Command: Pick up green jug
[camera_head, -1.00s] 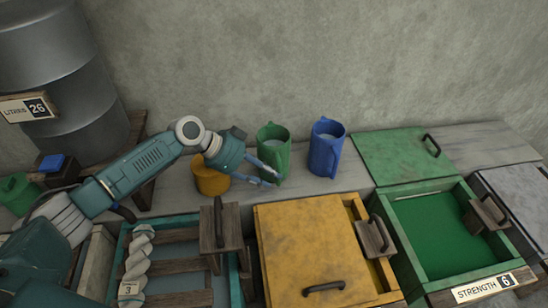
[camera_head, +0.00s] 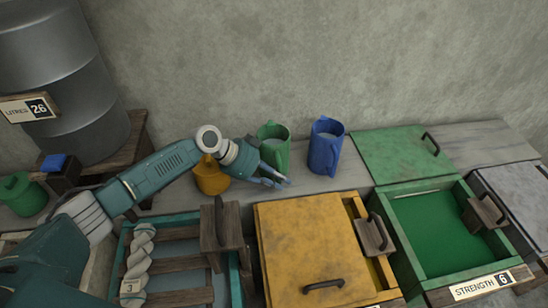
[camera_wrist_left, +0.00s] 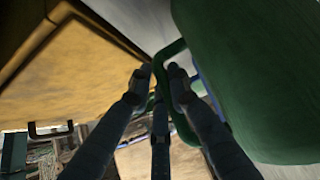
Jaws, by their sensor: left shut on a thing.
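The green jug (camera_head: 274,143) stands on the grey ledge by the wall, between a yellow jug (camera_head: 211,178) and a blue jug (camera_head: 325,147). My left gripper (camera_head: 280,180) is at the front of the green jug and hides its lower part in the head view. In the left wrist view the green jug (camera_wrist_left: 260,75) fills the upper right, and my left gripper (camera_wrist_left: 163,78) has its fingers closed around the jug's thin handle. I cannot see clearly whether the jug's base touches the ledge. My right gripper is in neither view.
In front of the ledge are a yellow-lidded bin (camera_head: 310,245), an open green bin (camera_head: 435,235) and a teal-framed bin (camera_head: 180,265) with a white twisted piece. A green lid (camera_head: 400,155) lies right of the blue jug. A metal barrel (camera_head: 60,75) stands at the left.

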